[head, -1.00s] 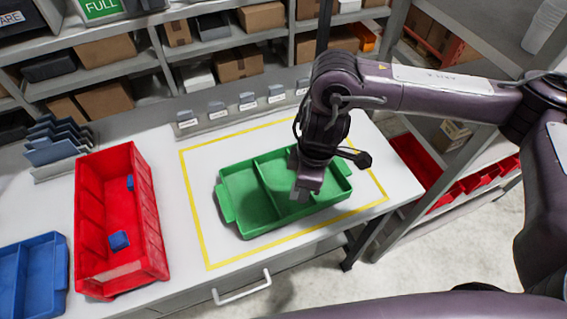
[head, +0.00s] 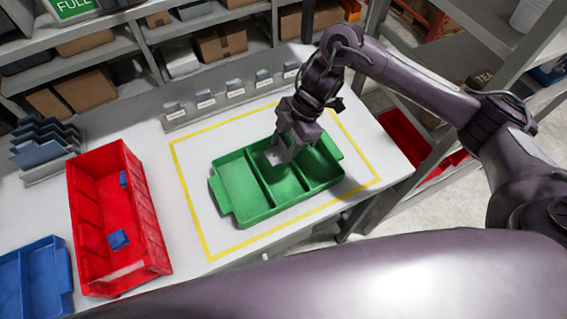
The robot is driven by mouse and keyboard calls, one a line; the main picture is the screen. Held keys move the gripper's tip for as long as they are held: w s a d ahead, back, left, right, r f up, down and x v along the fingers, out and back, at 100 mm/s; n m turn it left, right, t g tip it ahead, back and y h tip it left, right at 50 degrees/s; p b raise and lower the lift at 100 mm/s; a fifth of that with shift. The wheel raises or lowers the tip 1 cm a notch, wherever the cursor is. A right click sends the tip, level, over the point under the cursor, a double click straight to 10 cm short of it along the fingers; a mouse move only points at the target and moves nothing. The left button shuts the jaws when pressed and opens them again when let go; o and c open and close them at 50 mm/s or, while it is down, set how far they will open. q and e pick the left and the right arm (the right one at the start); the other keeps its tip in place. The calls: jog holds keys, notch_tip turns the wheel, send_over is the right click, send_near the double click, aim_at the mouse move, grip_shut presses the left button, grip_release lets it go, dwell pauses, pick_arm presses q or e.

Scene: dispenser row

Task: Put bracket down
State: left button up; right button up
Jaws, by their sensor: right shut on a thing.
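My right gripper (head: 289,149) points down over the green tray (head: 236,184), above its middle compartment. It is shut on a small light-grey piece, the bracket (head: 277,156), which shows only in part at the fingertips. I cannot tell whether the bracket touches the tray floor. The tray has three compartments; the left one looks empty, and the arm partly covers the others. My left gripper is not in view.
A red bin (head: 88,215) with small blue pieces stands left of the yellow outline (head: 190,205) around the tray. A blue tray (head: 40,285) sits at the lower left. A row of grey dispensers (head: 235,91) lines the back, with grey racks (head: 45,150) at far left.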

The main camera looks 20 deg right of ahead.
send_over(279, 173)
jog(key=d, duration=0.1)
jog(key=f, duration=0.5)
jog(key=shift+w+d+f, duration=0.15)
jog(key=shift+d, duration=0.05)
jog(key=shift+f, duration=0.55)
notch_tip(279, 173, down, 2)
jog(key=shift+f, duration=0.6)
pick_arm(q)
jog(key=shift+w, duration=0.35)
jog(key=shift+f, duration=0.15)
pick_arm(e)
jog(key=shift+f, duration=0.1)
jog(key=o, duration=1)
